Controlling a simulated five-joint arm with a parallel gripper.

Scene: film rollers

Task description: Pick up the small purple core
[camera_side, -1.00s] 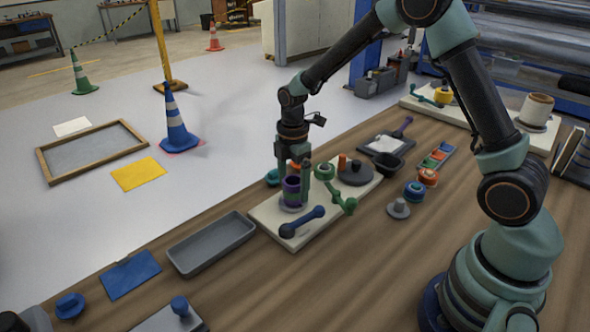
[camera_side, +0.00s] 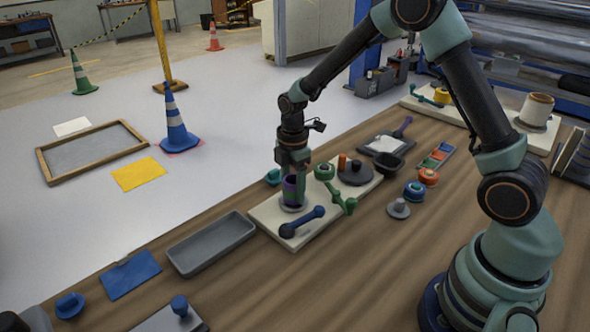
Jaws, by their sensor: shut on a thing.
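The small purple core (camera_side: 290,190) stands upright on a grey round base near the left part of the cream board (camera_side: 268,222). My gripper (camera_side: 293,188) points down over it with its teal fingers around the core. The gripper is shut on the core. The fingers hide part of the core, and only some of its purple side shows. The core is still at the height of its base; I cannot tell whether there is a gap beneath it.
A blue-handled crank (camera_side: 303,222) and a green crank (camera_side: 338,190) lie close by on the board. A dark grey round lid (camera_side: 355,173) sits behind. A grey tray (camera_side: 212,243) is to the left. Bare wood lies in front.

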